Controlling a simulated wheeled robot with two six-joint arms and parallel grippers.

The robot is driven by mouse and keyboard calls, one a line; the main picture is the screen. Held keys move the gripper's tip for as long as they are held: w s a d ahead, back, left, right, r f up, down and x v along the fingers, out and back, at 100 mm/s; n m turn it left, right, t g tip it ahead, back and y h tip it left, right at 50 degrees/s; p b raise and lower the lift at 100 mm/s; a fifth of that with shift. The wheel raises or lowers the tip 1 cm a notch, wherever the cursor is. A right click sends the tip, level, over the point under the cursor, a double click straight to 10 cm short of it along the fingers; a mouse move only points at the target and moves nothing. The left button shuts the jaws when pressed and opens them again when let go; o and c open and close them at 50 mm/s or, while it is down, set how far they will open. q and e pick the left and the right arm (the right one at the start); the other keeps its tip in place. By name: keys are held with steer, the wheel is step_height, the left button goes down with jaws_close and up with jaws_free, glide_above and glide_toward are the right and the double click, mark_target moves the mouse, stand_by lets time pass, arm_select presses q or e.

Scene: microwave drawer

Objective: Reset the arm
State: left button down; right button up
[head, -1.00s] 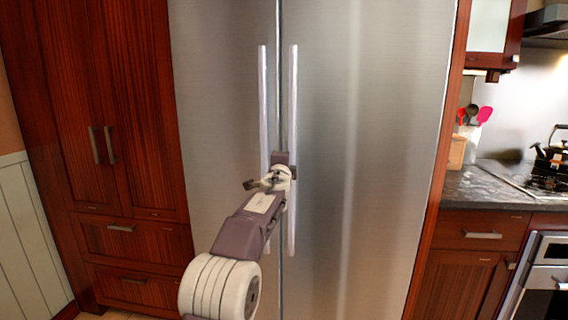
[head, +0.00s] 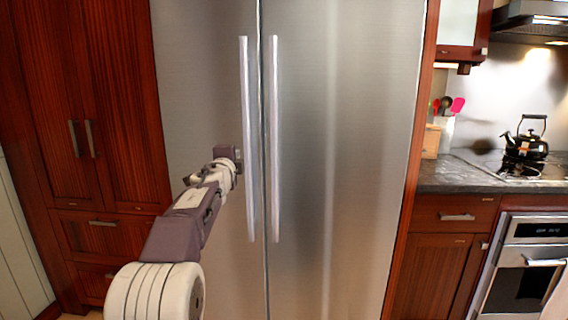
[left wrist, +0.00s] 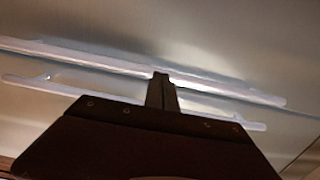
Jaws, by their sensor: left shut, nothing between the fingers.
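My left gripper (head: 230,154) is in front of the left door of a steel fridge (head: 345,150). It is just left of the left door handle (head: 246,125) in the head view, and its fingers are shut and empty. In the left wrist view its closed fingers (left wrist: 161,92) stick up in front of the two long handles (left wrist: 215,85). I cannot tell how far the fingertips are from the fridge. The right door handle (head: 274,130) stands close beside the left one. My right gripper is not in view.
Tall dark wooden cabinets (head: 85,110) stand left of the fridge. On the right are a dark countertop (head: 450,175), a black kettle (head: 525,143) on the stove, a utensil holder (head: 446,127) and an oven (head: 530,270). The right fridge door's front is clear.

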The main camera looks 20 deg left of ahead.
arm_select(q)
steer(key=d+f+g+h, duration=0.1)
steer(key=d+f+h, duration=0.15)
steer(key=d, duration=0.45)
steer(key=d+f+h, duration=0.1)
steer(key=d+f, duration=0.3)
steer(key=d, duration=0.2)
steer(key=s+d+f+n+g, duration=0.2)
steer(key=s+f, duration=0.1)
steer(key=f, duration=0.3)
steer(key=s+d+f+n+g, duration=0.2)
steer(key=s+f, duration=0.1)
steer(key=f, duration=0.4)
steer(key=s+d+f+n+g+h, duration=0.1)
steer(key=s+d+f+n+g, duration=0.2)
steer(key=s+f, duration=0.6)
steer(key=s+d+f+n+g, duration=0.1)
steer(key=s+f+n+g, duration=0.3)
steer(key=s+f, duration=0.45)
steer(key=s+d+f+n+g+h, duration=0.1)
steer(key=s+d+f+n+g, duration=0.2)
steer(key=s+f, duration=0.6)
step_height(320, 180, up, 31)
steer(key=s+g+p, duration=0.1)
steer(key=s+p, duration=0.2)
steer(key=p, duration=2.6)
steer(key=shift+a+n, duration=0.3)
steer(key=shift+a, duration=0.05)
